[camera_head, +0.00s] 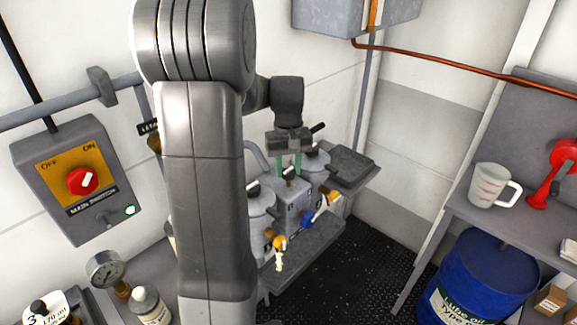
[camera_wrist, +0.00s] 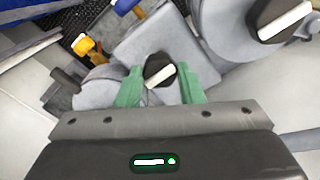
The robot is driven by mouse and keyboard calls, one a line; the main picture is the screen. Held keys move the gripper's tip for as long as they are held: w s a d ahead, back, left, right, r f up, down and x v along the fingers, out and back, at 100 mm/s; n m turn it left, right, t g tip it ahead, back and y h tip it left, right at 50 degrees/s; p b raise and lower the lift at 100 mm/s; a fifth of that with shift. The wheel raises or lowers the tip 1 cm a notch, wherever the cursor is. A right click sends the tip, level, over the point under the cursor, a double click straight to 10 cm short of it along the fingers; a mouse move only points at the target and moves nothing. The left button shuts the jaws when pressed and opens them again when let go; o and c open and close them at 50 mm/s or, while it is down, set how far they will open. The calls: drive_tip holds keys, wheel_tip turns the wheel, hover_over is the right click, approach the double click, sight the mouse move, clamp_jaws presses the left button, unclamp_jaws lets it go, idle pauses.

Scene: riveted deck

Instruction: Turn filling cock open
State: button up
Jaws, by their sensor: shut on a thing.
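My gripper (camera_head: 289,163) reaches down over the grey filling unit (camera_head: 292,205). In the wrist view its green fingers (camera_wrist: 160,88) are shut on a black knob with a white pointer bar (camera_wrist: 160,74). The bar lies slanted, rising to the right. The fingers stand on either side of the knob. In the head view the held knob is small and partly hidden by the gripper. I see no readable label that tells which knob is the filling cock. A second black knob with a white bar (camera_wrist: 284,20) shows at upper right in the wrist view.
A yellow-handled tap (camera_head: 280,243) and a blue-handled tap (camera_head: 306,218) stick out at the unit's front. The main switch box (camera_head: 83,185) hangs at left. A jug (camera_head: 493,186) stands on the right shelf, above a blue drum (camera_head: 478,275). My arm hides part of the unit.

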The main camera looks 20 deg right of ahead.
sight(288, 170)
drive_tip(key=shift+r, duration=0.1)
idle(0.3)
drive_tip(key=o, duration=1)
wheel_tip(288, 170, up, 14)
drive_tip(key=shift+b, duration=0.4)
drive_tip(key=shift+f, duration=0.25)
wheel_tip(288, 170, down, 14)
drive_tip(key=shift+r+p, duration=0.15)
drive_tip(key=shift+p, duration=0.2)
drive_tip(key=shift+r, duration=0.15)
